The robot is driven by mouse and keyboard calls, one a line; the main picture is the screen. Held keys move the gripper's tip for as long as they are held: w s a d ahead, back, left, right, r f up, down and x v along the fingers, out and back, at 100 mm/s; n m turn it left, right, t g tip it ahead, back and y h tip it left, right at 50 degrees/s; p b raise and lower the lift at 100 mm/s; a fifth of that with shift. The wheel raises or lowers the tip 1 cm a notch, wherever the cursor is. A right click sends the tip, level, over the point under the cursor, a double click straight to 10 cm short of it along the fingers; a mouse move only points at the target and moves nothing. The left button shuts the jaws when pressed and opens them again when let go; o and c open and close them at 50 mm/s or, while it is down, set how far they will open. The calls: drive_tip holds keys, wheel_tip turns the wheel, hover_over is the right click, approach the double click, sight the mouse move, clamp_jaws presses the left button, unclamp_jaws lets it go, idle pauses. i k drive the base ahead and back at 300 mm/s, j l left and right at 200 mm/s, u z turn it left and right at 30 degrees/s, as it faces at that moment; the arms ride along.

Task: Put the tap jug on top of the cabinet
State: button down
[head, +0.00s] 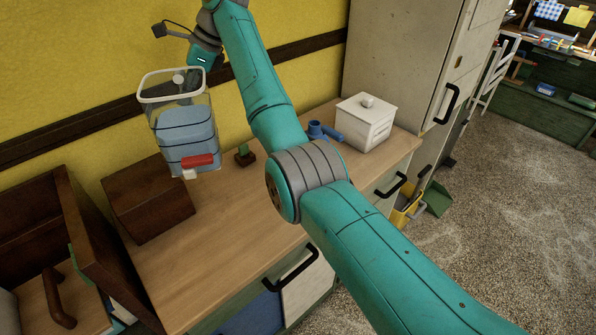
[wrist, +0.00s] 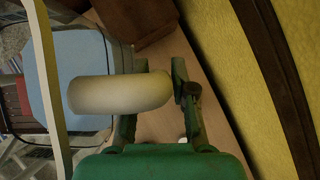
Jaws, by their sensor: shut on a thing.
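The tap jug (head: 187,140) is a clear container with a white rim, blue contents and a red tap low on its front. It is upright in the head view and appears held above the wooden worktop. My gripper (wrist: 160,75) is shut on the jug's pale handle (wrist: 110,94) in the wrist view. In the head view my gripper is mostly hidden behind the jug. The low cabinet has a wooden top (head: 225,235) with black-handled drawers. A tall cream cabinet (head: 400,55) stands to its right; its top is out of view.
A brown box (head: 148,200) stands on the worktop, below and left of the jug. The worktop's front middle is clear. A yellow wall runs behind.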

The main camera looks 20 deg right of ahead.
sight(245, 202)
drive_tip(key=k+j+z, duration=0.1)
drive_tip(key=j+z, duration=0.15)
drive_tip(key=j, duration=0.2)
drive_tip(key=k+j+z, duration=0.2)
drive_tip(key=j, duration=0.2)
drive_tip(key=j+z, duration=0.25)
drive_tip(key=j, duration=0.2)
drive_tip(key=k+j+z, duration=0.2)
drive_tip(key=j, duration=0.15)
